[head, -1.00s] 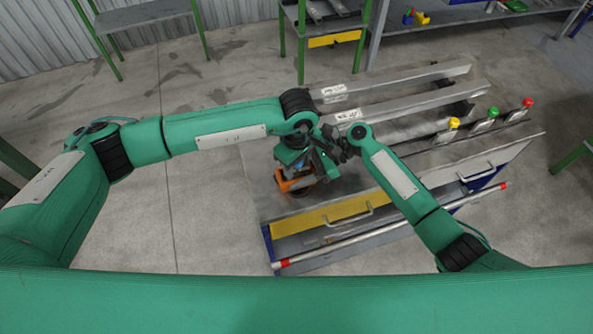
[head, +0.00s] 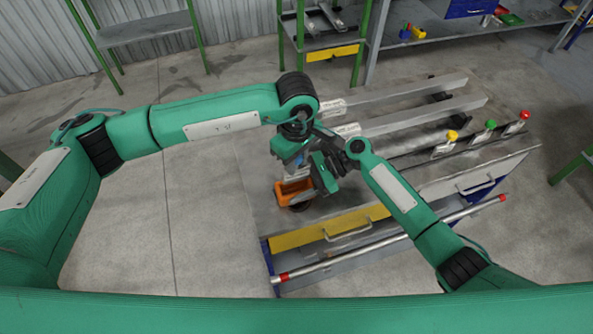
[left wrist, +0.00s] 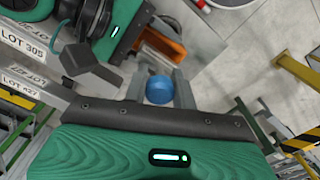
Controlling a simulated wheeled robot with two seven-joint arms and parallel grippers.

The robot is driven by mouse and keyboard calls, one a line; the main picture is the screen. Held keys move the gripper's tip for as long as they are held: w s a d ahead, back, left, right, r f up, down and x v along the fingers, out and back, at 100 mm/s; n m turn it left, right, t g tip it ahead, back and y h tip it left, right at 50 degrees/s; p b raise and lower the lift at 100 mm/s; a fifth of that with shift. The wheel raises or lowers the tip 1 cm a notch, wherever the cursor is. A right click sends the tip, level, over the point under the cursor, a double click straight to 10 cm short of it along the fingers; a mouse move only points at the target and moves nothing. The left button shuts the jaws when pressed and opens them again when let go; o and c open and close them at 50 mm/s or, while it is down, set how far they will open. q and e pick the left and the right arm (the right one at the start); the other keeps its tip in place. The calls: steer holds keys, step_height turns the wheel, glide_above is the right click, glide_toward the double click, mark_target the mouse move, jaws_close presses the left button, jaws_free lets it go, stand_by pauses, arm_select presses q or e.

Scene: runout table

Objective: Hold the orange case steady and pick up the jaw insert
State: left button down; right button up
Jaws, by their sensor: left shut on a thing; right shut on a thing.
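The orange case (head: 291,191) sits on the metal table near its front left corner, partly hidden by my grippers. My right gripper (head: 322,186) is beside the case on its right and is shut on its edge; the exact contact is hard to see. My left gripper (head: 296,172) points down just above the case. In the left wrist view its two fingers (left wrist: 161,88) are shut on a round blue piece, the jaw insert (left wrist: 159,90). The case (left wrist: 166,44) shows beyond it, and the insert looks clear of it.
Long metal rails (head: 410,95) run across the table's back. Levers with yellow (head: 452,135), green and red knobs stand at the right. A yellow drawer (head: 300,237) and a silver rod with red ends (head: 400,238) are at the front.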

arm_select(q)
steer(key=shift+r, duration=1.35)
arm_select(e)
steer(key=o, duration=1.1)
steer(key=v, duration=1.2)
arm_select(q)
steer(key=shift+f, duration=0.1)
arm_select(e)
steer(key=shift+s+f, duration=0.1)
